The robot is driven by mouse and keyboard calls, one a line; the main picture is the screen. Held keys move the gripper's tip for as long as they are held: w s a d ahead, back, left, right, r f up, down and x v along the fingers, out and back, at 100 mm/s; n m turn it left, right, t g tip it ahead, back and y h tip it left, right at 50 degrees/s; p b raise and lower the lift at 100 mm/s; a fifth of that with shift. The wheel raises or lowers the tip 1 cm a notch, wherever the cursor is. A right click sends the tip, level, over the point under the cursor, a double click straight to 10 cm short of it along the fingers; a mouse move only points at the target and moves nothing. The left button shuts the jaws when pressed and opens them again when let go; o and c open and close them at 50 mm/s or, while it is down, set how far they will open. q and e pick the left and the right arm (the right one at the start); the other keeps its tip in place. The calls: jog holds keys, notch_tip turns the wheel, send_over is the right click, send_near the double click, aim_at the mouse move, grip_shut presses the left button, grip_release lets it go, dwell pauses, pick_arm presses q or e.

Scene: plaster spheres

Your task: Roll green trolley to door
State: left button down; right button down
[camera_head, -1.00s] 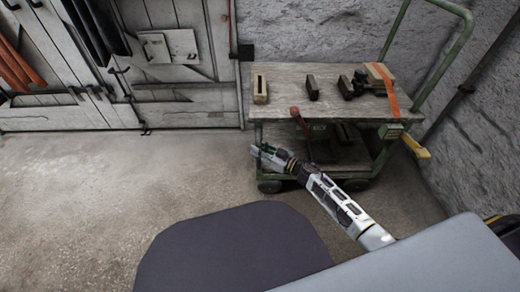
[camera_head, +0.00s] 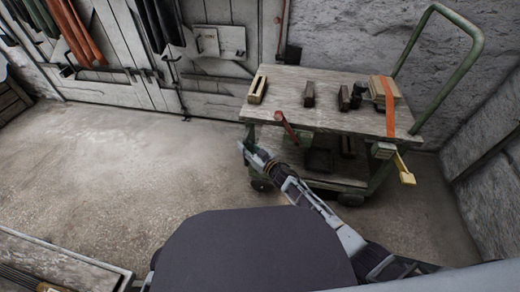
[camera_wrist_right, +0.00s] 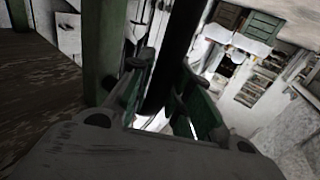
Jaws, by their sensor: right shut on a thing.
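The green trolley (camera_head: 345,120) stands on the floor at the right, with a wooden top and a green tubular push handle at its right end. The pale plank door (camera_head: 130,60) is in the back wall, left of the trolley. My right gripper (camera_head: 243,148) is at the trolley's near left corner, below the top. In the right wrist view my right gripper (camera_wrist_right: 165,88) has its fingers either side of a dark upright bar, shut on the trolley frame; the exact contact is dark. My left gripper is not in view.
Small blocks (camera_head: 309,94) and an orange strap (camera_head: 389,105) lie on the trolley top. A yellow part (camera_head: 403,168) sticks out at its right. Dark and orange items hang on the door side. A tray-like surface (camera_head: 60,265) is at lower left. Floor (camera_head: 120,160) left of the trolley is clear.

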jog(key=a, duration=0.3)
jog(key=shift+w+a+r, duration=0.1)
jog(key=shift+w, duration=0.15)
jog(key=c, duration=1.3)
grip_release()
jog(key=shift+w+a, duration=0.1)
jog(key=shift+a, duration=0.05)
jog(key=shift+d, duration=0.2)
jog(key=shift+v, duration=5.95)
